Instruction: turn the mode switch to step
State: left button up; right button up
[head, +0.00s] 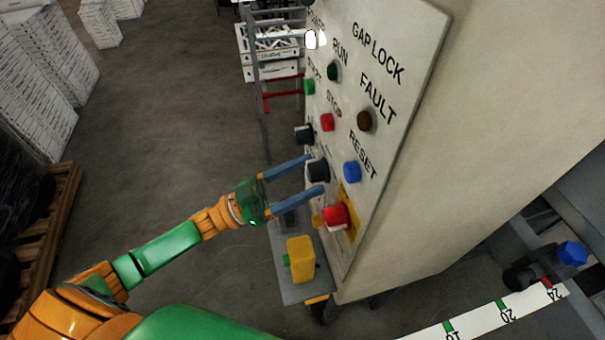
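The control panel (392,102) is a pale upright plate with labelled buttons and knobs, seen at a steep angle. Two black knobs sit on its left side: an upper one (304,133) and a lower one (318,170). The labels beside them are too small or covered to read, so I cannot tell which is the mode switch. My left gripper (314,175) is open, its blue fingers reaching to the panel, one above and one below the lower black knob. Contact with the knob cannot be made out. My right gripper is out of view.
Close below the lower finger is a red emergency-type button (336,216) on a yellow plate. A blue reset button (352,172) is to the right. A yellow box (300,258) stands on a grey shelf below. Stacked white boxes (42,85) are at the left; the floor between is clear.

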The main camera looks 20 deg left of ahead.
pick_arm(q)
grip_shut()
jog(key=shift+w+a+m+g+h+b, duration=0.1)
jog(key=shift+m+g+h+b, duration=0.15)
jog(key=shift+m+g+b, duration=1.3)
jog(key=shift+w+a+m+g+h+b, duration=0.15)
jog(key=shift+m+g+b, duration=0.4)
jog(key=shift+m, duration=1.95)
jog(key=shift+d+m+g+h+b, duration=0.1)
jog(key=shift+m+g+h+b, duration=0.2)
jog(key=shift+m+g+b, duration=1.25)
jog(key=shift+a+r+m+t, duration=0.1)
jog(key=shift+r+m+t, duration=0.05)
jog(key=shift+m+t, duration=0.6)
jog(key=shift+o, duration=0.5)
grip_release()
